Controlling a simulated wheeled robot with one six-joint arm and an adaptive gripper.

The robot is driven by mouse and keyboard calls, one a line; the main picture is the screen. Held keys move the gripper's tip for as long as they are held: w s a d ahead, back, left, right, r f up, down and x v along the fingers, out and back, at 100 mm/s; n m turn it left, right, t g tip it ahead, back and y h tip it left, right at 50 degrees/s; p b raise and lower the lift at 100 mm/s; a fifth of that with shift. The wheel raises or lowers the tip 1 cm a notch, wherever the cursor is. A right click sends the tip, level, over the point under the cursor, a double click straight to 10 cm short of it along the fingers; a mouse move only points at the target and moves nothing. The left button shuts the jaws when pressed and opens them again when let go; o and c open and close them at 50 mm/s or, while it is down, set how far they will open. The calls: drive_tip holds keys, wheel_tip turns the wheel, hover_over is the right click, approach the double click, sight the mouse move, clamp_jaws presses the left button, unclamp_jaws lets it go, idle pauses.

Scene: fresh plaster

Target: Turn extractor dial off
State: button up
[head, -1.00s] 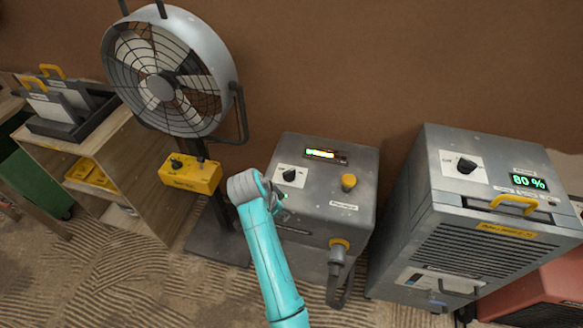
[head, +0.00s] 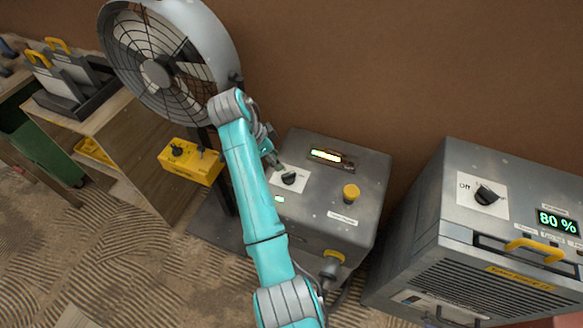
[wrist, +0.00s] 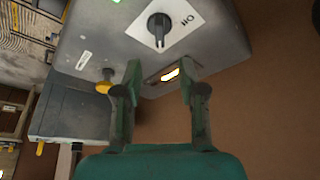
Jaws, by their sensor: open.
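The grey box with a hose, which I take as the extractor, stands mid-picture in the head view (head: 328,205). Its black dial (head: 289,178) sits on a white plate on the top face. In the wrist view the dial (wrist: 159,28) has its grip running up and down, with the word OFF to its right. My gripper (head: 268,150) is just left of and behind the dial in the head view. In the wrist view its two fingers (wrist: 160,75) are spread and empty, apart from the dial, with the lit display showing between them.
A yellow knob (head: 351,192) and a lit display (head: 326,155) share the box top. A fan (head: 155,72) with a yellow control box (head: 190,162) stands left. A larger grey unit (head: 475,235), reading 80 %, has its own dial (head: 486,195). A brown wall is behind.

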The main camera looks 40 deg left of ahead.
sight(288, 174)
drive_tip(key=x, duration=0.9)
drive_tip(key=shift+w+d+f, duration=0.1)
drive_tip(key=shift+f, duration=0.3)
clamp_jaws()
